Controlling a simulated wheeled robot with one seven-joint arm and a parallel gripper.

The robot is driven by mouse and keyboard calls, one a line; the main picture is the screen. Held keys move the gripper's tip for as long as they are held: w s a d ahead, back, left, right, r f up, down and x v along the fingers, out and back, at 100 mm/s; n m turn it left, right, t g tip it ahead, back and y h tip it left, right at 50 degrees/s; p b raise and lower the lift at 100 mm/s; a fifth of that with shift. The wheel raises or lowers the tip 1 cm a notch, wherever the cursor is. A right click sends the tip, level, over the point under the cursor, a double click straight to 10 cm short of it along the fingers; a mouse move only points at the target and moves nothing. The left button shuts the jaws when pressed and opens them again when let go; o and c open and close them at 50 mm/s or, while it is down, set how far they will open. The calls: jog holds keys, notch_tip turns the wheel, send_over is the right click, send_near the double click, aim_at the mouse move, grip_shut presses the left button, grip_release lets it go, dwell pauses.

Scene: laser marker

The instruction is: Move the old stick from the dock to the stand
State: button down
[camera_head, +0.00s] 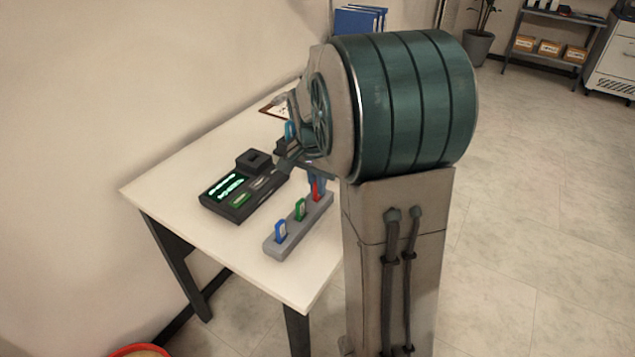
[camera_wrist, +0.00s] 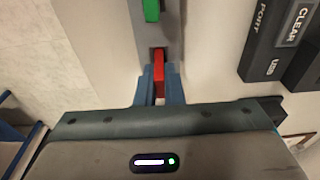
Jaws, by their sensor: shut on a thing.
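The stand (camera_head: 270,247) is a long grey block on the table with a blue stick (camera_head: 281,231), a green stick (camera_head: 300,209) and a red stick (camera_head: 316,192) in a row. My gripper (camera_wrist: 158,88) is shut on the red stick, which also shows between its blue fingers in the wrist view (camera_wrist: 158,76). The red stick is at the slot at the stand's far end; how deep it sits is hidden. The green stick (camera_wrist: 152,10) shows farther along the stand. The dock appears to be the black device (camera_head: 240,212) with a lit green screen, left of the stand.
The white table (camera_head: 160,187) has free room left of the device and in front of the stand. A wall runs along the table's left side. A shelf (camera_head: 545,45) is far off.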

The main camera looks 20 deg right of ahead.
jog(key=shift+f, duration=0.2)
jog(key=c, duration=1.5)
grip_release()
jog(key=r+p, duration=0.2)
jog(key=r, duration=0.4)
jog(key=a+r+p, duration=0.1)
jog(key=r+p, duration=0.2)
jog(key=r, duration=0.4)
jog(key=s+r+p, duration=0.1)
jog(key=r+p, duration=0.2)
jog(key=r, duration=0.3)
jog(key=shift+a+r, duration=0.2)
jog(key=shift+r, duration=0.2)
